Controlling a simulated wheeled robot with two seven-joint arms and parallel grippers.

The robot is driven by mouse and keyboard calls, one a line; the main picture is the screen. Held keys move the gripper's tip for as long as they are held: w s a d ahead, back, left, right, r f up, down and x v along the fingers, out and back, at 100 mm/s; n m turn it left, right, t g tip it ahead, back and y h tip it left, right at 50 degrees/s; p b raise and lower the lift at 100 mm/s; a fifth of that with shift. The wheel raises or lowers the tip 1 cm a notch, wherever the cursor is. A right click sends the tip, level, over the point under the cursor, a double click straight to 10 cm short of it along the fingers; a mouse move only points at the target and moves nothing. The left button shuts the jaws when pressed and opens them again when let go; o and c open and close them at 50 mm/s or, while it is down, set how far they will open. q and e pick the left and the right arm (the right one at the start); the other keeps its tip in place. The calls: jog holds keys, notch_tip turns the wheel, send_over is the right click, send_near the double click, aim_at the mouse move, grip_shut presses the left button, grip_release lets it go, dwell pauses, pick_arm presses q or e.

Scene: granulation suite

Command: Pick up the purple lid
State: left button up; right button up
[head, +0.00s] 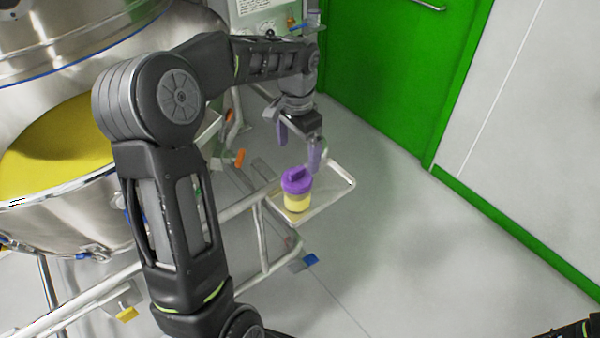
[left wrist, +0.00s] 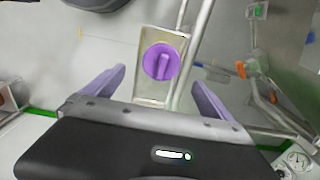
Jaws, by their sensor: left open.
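The purple lid (head: 297,179) sits on top of a jar with yellow contents (head: 297,201), which stands upright on a small metal tray (head: 335,192). The lid has a raised bar grip across its top, and it also shows in the left wrist view (left wrist: 161,62), with the jar hidden beneath it. My left gripper (head: 299,150) is open and empty, with purple fingers, above and beyond the lid in the head view. In the left wrist view the lid lies ahead of and between the two fingertips (left wrist: 158,76), not touching them. My right gripper is not clearly seen.
A large steel vessel with yellow contents (head: 60,150) stands at the left. Metal rails (head: 262,235) run beside the tray. A green door (head: 390,75) and a white wall with green skirting are at the right. The floor (head: 410,260) right of the tray is clear.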

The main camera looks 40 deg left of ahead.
aim_at(297, 169)
pick_arm(q)
jog(key=shift+w+f, duration=0.1)
jog(key=shift+f, duration=1.25)
jog(key=shift+a+f+p, duration=0.2)
jog(key=shift+f+p, duration=0.25)
jog(key=shift+f, duration=2.2)
jog(key=c, duration=1.4)
jog(key=shift+r, duration=0.2)
jog(key=shift+c, duration=0.2)
notch_tip(297, 169, up, 10)
jog(key=shift+f+b, duration=0.15)
jog(key=shift+b, duration=0.15)
